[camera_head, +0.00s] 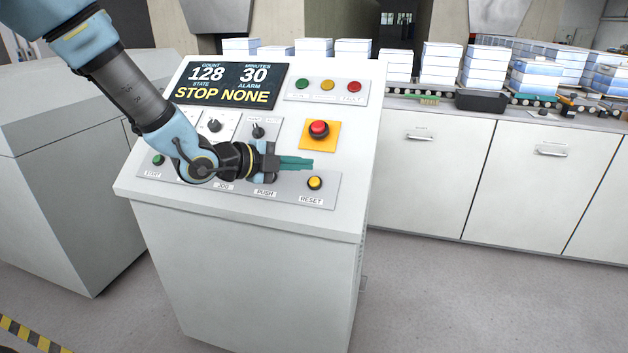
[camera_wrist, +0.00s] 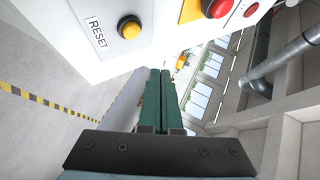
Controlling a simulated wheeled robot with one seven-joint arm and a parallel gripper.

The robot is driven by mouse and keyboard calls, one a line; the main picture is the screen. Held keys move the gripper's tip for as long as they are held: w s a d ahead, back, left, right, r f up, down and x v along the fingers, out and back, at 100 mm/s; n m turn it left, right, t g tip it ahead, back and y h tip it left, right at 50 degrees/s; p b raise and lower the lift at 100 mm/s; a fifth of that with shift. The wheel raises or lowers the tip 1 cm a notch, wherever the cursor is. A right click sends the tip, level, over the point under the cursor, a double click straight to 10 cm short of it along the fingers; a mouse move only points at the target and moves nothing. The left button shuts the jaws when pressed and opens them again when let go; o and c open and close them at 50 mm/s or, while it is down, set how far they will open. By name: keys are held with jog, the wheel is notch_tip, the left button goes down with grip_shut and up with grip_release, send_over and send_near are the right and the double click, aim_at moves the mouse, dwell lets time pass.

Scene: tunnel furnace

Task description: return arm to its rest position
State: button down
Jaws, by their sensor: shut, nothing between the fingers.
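My arm reaches in from the upper left of the head view and hangs in front of the control panel (camera_head: 176,167). My gripper (camera_head: 312,163) points to the right, its green fingers shut and empty. The fingers are just above the yellow RESET button (camera_head: 315,183) in the picture and below the red emergency button (camera_head: 319,129). In the wrist view, the closed fingers (camera_wrist: 155,78) point away from me, with the RESET button (camera_wrist: 130,28) at upper left and the red button (camera_wrist: 217,7) at upper right. My wrist hides part of the lower button row.
The panel display (camera_head: 229,85) reads STOP and NONE. A grey cabinet (camera_head: 60,190) stands at the left. White cabinets (camera_head: 435,175) at the right carry a conveyor with stacked white-blue boxes (camera_head: 440,63) and a black bin (camera_head: 482,101). The floor in front is clear.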

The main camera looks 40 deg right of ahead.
dwell(0.6)
jog(key=w+a+f+n+t+y, duration=0.35)
jog(key=w+a+n, duration=0.4)
jog(key=a, duration=0.45)
jog(key=w+a+f+n+t+y, duration=0.25)
jog(key=w+a+n+y, duration=0.4)
jog(key=a, duration=0.55)
jog(key=s+a+r+n+g+y, duration=0.1)
jog(key=s+a+n+y, duration=0.1)
jog(key=s+a+n, duration=0.3)
jog(key=s+a+r+n+g+y, duration=0.1)
jog(key=s+a+n, duration=0.4)
jog(key=a+n, duration=0.9)
jog(key=a+g+y, duration=0.1)
jog(key=a, duration=0.3)
jog(key=shift+r, duration=0.25)
